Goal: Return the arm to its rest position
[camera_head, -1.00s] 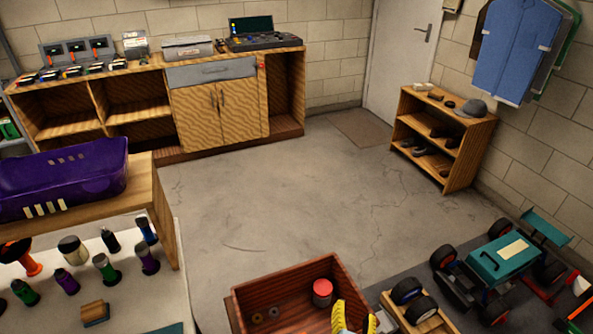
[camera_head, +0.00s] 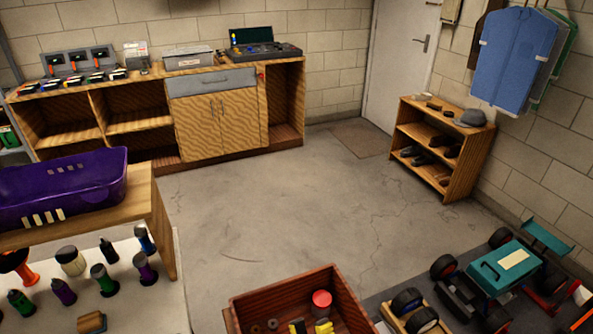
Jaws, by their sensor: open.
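My gripper (camera_head: 311,327) shows only as two yellow fingertips at the bottom edge of the head view. The tips are apart, with nothing visible between them. They appear in front of the inside of a red-brown wooden crate (camera_head: 256,301); I cannot tell how high above it they are. The rest of my arm is out of view.
The crate holds a red round container (camera_head: 321,303) and small rings. A teal RC car (camera_head: 505,266) on a dark mat and a wooden wheel stand (camera_head: 395,318) are at right. A bench with a purple car body (camera_head: 65,188) is at left. The middle floor is clear.

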